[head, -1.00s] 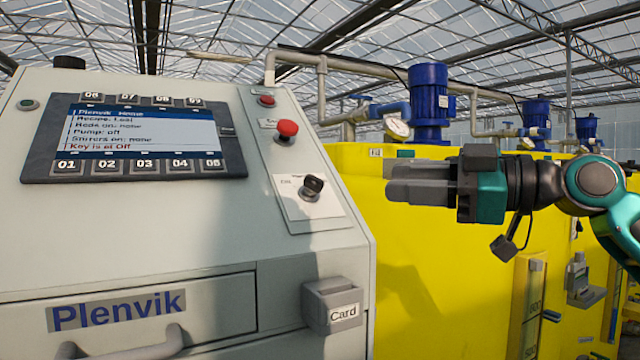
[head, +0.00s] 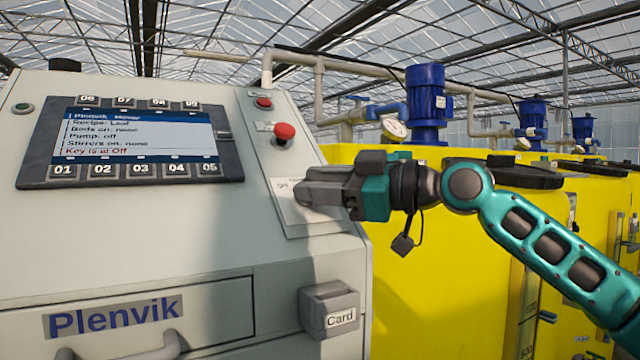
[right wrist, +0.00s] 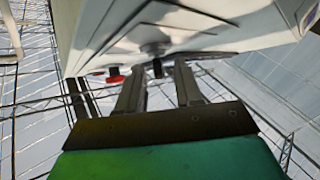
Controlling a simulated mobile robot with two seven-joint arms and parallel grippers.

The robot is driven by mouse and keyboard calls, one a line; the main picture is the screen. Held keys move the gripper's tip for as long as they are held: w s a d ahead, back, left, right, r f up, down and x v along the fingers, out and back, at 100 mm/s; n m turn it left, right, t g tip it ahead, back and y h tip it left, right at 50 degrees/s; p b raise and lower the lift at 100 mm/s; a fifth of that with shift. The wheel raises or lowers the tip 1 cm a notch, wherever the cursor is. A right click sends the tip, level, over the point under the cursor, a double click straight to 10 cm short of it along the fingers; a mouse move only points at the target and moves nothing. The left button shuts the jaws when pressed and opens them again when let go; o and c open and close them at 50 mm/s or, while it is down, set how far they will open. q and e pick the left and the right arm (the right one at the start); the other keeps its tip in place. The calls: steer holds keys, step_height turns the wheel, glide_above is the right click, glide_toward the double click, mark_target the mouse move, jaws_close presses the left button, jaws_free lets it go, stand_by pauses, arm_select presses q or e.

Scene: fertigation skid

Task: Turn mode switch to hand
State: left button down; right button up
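The mode switch sits on a white plate (head: 285,215) on the sloping grey panel. In the head view my right gripper (head: 303,185) covers the switch. In the right wrist view the switch (right wrist: 156,62) shows its dark key grip beyond my right gripper (right wrist: 160,70), in line with the gap between its two fingers. The fingers are apart, one on each side of the key grip in that view. I cannot tell whether they touch it. The screen (head: 140,135) reads "Key is at Off". My left gripper is not in view.
A red mushroom button (head: 284,131) and a smaller red button (head: 264,103) sit above the plate. A card holder (head: 329,310) juts out below. Yellow tanks (head: 440,290) with blue motors (head: 427,105) stand behind at right.

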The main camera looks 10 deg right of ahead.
steer(key=shift+c, duration=0.2)
jaws_close()
steer(key=shift+m+t, duration=0.6)
steer(key=shift+t, duration=0.1)
steer(key=shift+s+m, duration=0.1)
steer(key=shift+m, duration=0.2)
steer(key=shift+a+f+m+t+h, duration=0.1)
steer(key=shift+m+t+h, duration=0.4)
steer(key=shift+m+t, duration=0.2)
steer(key=shift+s+a+f+m+t+h+b, duration=0.1)
steer(key=shift+m+t+h+b, duration=0.25)
steer(key=shift+m+t+h, duration=0.9)
steer(key=shift+s+a+f+m+t+h+b, duration=0.1)
steer(key=shift+m+t+h+b, duration=0.3)
steer(key=shift+m+t, duration=0.9)
steer(key=shift+r+m+t+h, duration=0.1)
steer(key=shift+m+t+h, duration=0.35)
steer(key=shift+m+h, duration=1.35)
steer(key=shift+m, duration=0.55)
